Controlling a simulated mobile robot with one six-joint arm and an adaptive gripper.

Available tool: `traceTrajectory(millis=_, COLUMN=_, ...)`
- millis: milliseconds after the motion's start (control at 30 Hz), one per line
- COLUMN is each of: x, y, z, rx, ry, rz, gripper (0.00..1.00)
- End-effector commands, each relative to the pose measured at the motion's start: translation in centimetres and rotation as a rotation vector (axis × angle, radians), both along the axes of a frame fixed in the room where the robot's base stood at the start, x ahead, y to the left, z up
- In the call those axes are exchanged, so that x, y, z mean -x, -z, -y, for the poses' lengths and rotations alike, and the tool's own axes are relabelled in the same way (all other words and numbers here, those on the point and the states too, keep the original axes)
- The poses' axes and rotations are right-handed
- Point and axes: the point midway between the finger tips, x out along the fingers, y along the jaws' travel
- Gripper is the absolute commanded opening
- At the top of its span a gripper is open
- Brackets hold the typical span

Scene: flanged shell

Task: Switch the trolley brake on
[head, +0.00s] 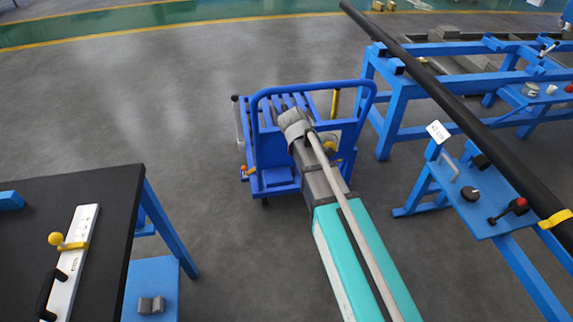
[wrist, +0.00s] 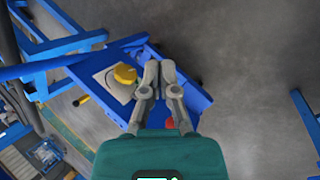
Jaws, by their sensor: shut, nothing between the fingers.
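The blue trolley (head: 272,180) stands on the floor mid-picture in the head view, with my arm reaching over it. The wrist view shows part of its blue surface (wrist: 195,97) under my gripper. My gripper (wrist: 160,66) is shut and empty, its fingertips together above the trolley. A yellow knob (wrist: 125,74) on a pale plate (wrist: 115,88) lies just left of the fingertips; it also shows in the head view (head: 330,147). A small red part (wrist: 170,123) shows between the finger bases. I cannot tell which part is the brake, or whether the fingers touch anything.
A blue rail frame (head: 395,110) carries a long black pipe (head: 450,105) at the right. A blue control panel (head: 470,200) with knobs and a red-topped lever stands before it. A black table (head: 110,215) is at the left. The grey floor between table and trolley is clear.

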Motion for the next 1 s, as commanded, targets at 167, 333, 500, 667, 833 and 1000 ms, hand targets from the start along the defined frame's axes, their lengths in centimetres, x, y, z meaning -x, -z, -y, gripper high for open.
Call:
traceTrajectory(millis=167, x=-2.8, y=3.4, z=-4.4, rx=0.121, ry=-0.154, rz=-0.012, gripper=0.00)
traceTrajectory(millis=333, x=-4.8, y=5.4, z=-8.6, rx=0.240, ry=-0.295, rz=-0.024, gripper=0.00)
traceTrajectory(millis=500, x=-6.3, y=7.3, z=-13.3, rx=0.364, ry=-0.427, rz=-0.037, gripper=0.00)
traceTrajectory(millis=667, x=-7.3, y=8.5, z=-17.3, rx=0.468, ry=-0.528, rz=-0.047, gripper=0.00)
traceTrajectory(millis=833, x=-7.6, y=9.0, z=-20.0, rx=0.541, ry=-0.594, rz=-0.055, gripper=0.00)
traceTrajectory(millis=1000, x=-7.7, y=9.0, z=-21.0, rx=0.570, ry=-0.618, rz=-0.058, gripper=0.00)
